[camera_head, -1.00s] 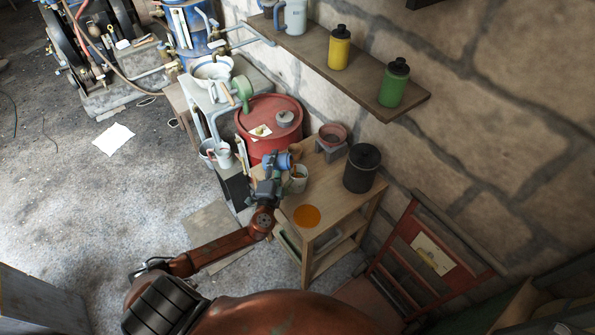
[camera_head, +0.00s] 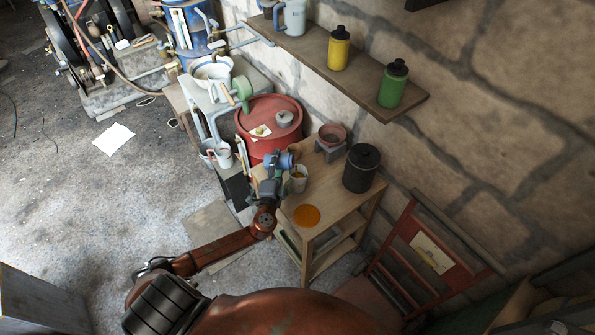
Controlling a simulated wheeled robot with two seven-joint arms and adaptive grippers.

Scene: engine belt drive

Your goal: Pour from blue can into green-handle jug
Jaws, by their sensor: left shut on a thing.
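My left gripper (camera_head: 269,185) is shut on the blue can (camera_head: 279,161), which is tipped toward the right above the small wooden table. A small white jug (camera_head: 297,184) stands on the table just below and right of the can's mouth. Orange-brown liquid shows at the jug's mouth, between it and the can. The jug's handle is too small or hidden, so I cannot make out its colour. My right gripper is not in view.
A flat orange patch (camera_head: 306,215) lies on the wooden table (camera_head: 333,205). A dark lidded canister (camera_head: 361,168) and a reddish bowl on a grey block (camera_head: 331,137) stand behind the jug. A red drum (camera_head: 268,122) is to the left, and a red chair (camera_head: 420,250) to the right.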

